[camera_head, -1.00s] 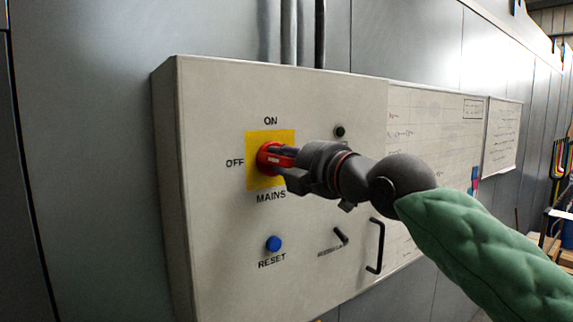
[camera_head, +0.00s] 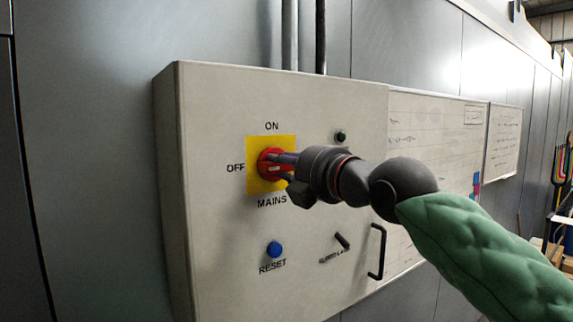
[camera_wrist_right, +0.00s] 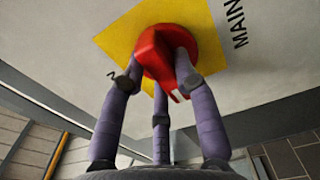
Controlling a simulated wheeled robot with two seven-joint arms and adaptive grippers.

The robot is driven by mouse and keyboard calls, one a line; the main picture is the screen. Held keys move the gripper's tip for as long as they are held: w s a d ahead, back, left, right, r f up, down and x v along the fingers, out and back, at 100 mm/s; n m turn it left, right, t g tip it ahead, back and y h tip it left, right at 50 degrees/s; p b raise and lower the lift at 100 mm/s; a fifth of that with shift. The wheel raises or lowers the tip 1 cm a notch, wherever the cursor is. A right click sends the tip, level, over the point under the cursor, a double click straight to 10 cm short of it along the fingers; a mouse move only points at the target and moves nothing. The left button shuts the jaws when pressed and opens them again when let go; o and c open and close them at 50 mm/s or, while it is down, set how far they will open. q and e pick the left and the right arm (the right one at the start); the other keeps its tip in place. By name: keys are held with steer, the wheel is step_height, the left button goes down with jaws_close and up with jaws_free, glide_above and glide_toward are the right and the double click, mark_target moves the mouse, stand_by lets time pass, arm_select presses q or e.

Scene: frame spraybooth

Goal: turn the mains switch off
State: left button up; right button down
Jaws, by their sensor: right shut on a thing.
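The mains switch (camera_head: 268,168) is a red rotary knob on a yellow plate (camera_head: 254,183) on the grey panel's front. "ON" is printed above it, "OFF" to its left and "MAINS" below. My right gripper (camera_head: 278,166) reaches in from the right and is shut on the knob's red handle. In the right wrist view the fingers (camera_wrist_right: 160,85) stand around the red knob (camera_wrist_right: 160,50), which lies against the yellow plate (camera_wrist_right: 125,35). The fingers partly hide the handle, so I cannot tell which label it points to. My left gripper is not in view.
On the same panel (camera_head: 215,260) are a blue reset button (camera_head: 274,249), a small dark button (camera_head: 340,137), a small black lever (camera_head: 341,241) and a black door handle (camera_head: 377,251). A whiteboard (camera_head: 430,125) hangs to the right. Conduits (camera_head: 320,40) rise above the panel.

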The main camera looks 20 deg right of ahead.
steer(key=c, duration=0.9)
jaws_free()
steer(key=shift+w, duration=0.15)
steer(key=shift+c, duration=0.2)
steer(key=v, duration=1.2)
